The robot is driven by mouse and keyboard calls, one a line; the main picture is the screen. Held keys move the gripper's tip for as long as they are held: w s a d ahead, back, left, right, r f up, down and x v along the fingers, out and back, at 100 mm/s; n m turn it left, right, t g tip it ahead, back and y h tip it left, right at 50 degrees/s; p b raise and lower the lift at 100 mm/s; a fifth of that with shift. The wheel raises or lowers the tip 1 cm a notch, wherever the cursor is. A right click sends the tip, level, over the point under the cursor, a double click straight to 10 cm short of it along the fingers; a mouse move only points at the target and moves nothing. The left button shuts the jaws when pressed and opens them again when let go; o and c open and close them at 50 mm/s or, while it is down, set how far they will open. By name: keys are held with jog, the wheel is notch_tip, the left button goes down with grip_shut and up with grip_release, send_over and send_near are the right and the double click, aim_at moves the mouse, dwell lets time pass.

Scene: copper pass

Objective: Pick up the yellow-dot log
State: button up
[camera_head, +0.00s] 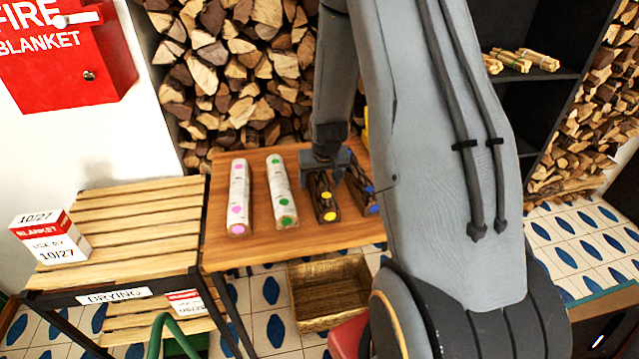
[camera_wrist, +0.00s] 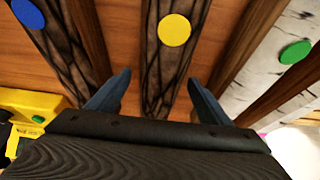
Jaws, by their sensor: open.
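The yellow-dot log (camera_head: 322,198) is dark-barked and lies on the wooden table, between the green-dot log and the blue-dot log. In the wrist view the yellow-dot log (camera_wrist: 165,70) runs up the middle, its yellow dot above the fingertips. My gripper (camera_head: 327,171) is over the far part of this log, and its jaws are open. In the wrist view my gripper (camera_wrist: 155,95) has one finger on each side of the log, with gaps between. Whether the fingers reach down beside the log is hard to tell.
The blue-dot log (camera_head: 366,190), partly hidden by my arm, lies close on the right. The white green-dot log (camera_head: 281,190) and pink-dot log (camera_head: 239,197) lie left. A yellow object (camera_wrist: 30,108) shows in the wrist view. A slatted drying rack (camera_head: 135,222) adjoins the table (camera_head: 225,262); a basket (camera_head: 325,322) stands below.

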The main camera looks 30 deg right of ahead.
jog(key=shift+f, duration=0.25)
dwell(0.4)
jog(key=c, duration=1.8)
